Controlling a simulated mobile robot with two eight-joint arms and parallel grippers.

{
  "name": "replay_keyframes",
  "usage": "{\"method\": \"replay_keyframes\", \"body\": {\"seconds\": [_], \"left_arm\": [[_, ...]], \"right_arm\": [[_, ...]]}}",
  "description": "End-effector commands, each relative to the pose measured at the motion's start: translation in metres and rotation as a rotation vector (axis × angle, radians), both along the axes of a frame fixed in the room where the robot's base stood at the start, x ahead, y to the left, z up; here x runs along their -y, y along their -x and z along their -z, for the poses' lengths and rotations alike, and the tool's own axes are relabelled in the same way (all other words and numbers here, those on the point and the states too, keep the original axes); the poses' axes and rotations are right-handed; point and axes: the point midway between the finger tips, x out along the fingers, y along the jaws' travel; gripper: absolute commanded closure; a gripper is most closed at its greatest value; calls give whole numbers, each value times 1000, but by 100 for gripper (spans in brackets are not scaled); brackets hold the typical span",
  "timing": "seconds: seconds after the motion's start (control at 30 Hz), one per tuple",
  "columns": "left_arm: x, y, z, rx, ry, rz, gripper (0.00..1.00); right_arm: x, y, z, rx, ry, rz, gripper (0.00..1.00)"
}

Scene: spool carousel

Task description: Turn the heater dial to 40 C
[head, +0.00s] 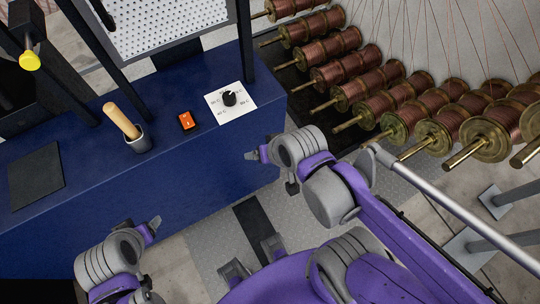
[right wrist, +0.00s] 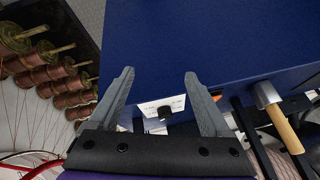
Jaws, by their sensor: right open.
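The heater dial is a small black knob (head: 230,98) on a white card (head: 245,113) with several printed temperature labels, on the right part of the blue bench top. The labels and the knob's pointer are too small to read surely. In the right wrist view the knob (right wrist: 165,113) shows between my fingers, beyond the gripper, with its card (right wrist: 177,102) behind it. My right gripper (head: 252,155) is open and empty, in front of the bench's front edge, apart from the dial. My left gripper (head: 154,225) is in front of the bench at lower left; its jaw opening is unclear.
A pegboard (head: 165,22) rises behind. Copper spools (head: 390,103) fill the right. The bench around the dial is mostly clear.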

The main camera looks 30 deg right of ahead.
Motion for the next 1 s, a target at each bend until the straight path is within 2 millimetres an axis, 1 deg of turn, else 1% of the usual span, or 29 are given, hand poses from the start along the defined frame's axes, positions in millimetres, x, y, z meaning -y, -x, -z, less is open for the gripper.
{"method": "replay_keyframes", "body": {"seconds": [0.03,0.17,0.2,0.3,0.33,0.37,0.43,0.57,0.87,0.97,1.0], "left_arm": [[0,-2,-5,3,0,0,30],[0,-3,-11,6,0,0,30],[0,1,4,-2,0,0,30],[0,5,18,-9,0,0,30],[0,2,7,-4,0,0,30],[0,1,1,-1,0,0,30],[0,3,12,-6,0,0,30],[0,4,17,-8,0,0,30],[0,4,16,-8,0,0,30],[0,4,16,-8,0,0,30],[0,4,17,-8,0,0,30]], "right_arm": [[3,6,-4,-6,68,-73,19],[15,20,-7,-26,247,-259,19],[14,22,8,-32,234,-248,19],[14,25,22,-38,230,-245,19],[14,22,10,-32,231,-244,19],[14,21,4,-29,230,-243,19],[14,24,15,-34,229,-242,19],[14,25,20,-37,227,-242,19],[14,24,20,-36,225,-239,19],[15,20,16,-50,203,-206,19],[16,15,13,-63,179,-170,19]]}}
